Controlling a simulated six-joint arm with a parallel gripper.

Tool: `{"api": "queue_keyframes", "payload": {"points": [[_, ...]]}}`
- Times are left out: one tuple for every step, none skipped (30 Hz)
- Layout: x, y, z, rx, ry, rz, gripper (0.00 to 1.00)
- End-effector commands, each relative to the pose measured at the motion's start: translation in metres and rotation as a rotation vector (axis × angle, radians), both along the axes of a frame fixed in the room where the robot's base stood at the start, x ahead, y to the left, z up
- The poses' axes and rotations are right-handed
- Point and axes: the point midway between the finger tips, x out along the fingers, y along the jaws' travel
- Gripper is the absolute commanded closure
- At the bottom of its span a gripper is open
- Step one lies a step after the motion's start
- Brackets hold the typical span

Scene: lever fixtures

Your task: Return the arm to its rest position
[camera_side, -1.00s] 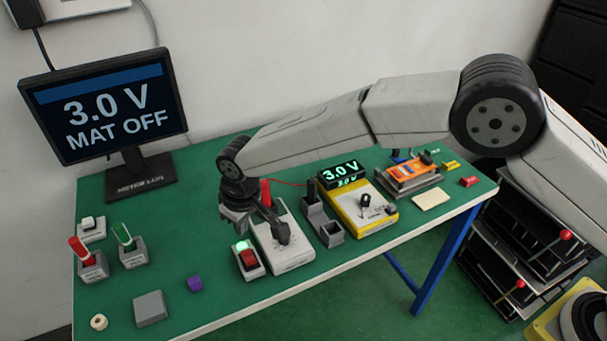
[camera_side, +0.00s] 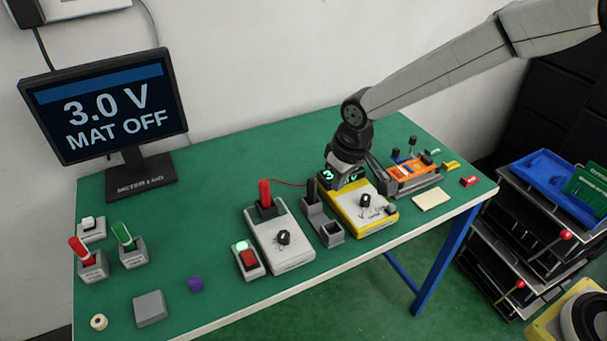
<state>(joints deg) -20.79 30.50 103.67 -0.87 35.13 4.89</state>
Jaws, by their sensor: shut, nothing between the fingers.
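My gripper (camera_side: 382,186) hangs over the yellow meter box (camera_side: 352,222) at the right part of the bench, its fingers pointing down. It looks shut and empty. It partly hides the meter's green display (camera_side: 350,177). My arm reaches up from it to the upper right corner, clear of the bench. Whether the fingertips touch the box cannot be told from this view.
A grey box with a black knob (camera_side: 283,238) and red handle stands left of the meter, beside a red rocker switch (camera_side: 249,257). An orange device (camera_side: 408,168) lies close right of my gripper. A monitor (camera_side: 105,108) reads "3.0 V MAT OFF". The front-left bench is sparsely filled.

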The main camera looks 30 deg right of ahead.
Motion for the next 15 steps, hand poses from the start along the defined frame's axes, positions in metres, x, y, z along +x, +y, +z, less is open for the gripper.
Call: {"api": "queue_keyframes", "payload": {"points": [[-0.008,-0.017,0.004,0.001,-0.003,-0.023,1.0],[-0.013,-0.026,0.006,0.002,-0.005,-0.036,1.0],[-0.02,-0.037,0.007,0.002,-0.008,-0.051,1.0],[-0.025,-0.046,0.008,0.002,-0.008,-0.062,1.0],[-0.03,-0.054,0.01,0.003,-0.011,-0.073,1.0],[-0.038,-0.064,0.011,0.003,-0.013,-0.089,1.0],[-0.044,-0.072,0.012,0.003,-0.015,-0.1,1.0],[-0.051,-0.08,0.012,0.004,-0.017,-0.111,1.0],[-0.059,-0.09,0.013,0.004,-0.02,-0.127,1.0],[-0.066,-0.096,0.014,0.004,-0.022,-0.138,1.0],[-0.073,-0.104,0.014,0.003,-0.023,-0.149,1.0],[-0.082,-0.112,0.014,0.004,-0.026,-0.165,1.0],[-0.09,-0.119,0.015,0.004,-0.029,-0.177,1.0],[-0.097,-0.125,0.014,0.005,-0.03,-0.188,1.0],[-0.107,-0.133,0.014,0.004,-0.032,-0.203,1.0]]}}
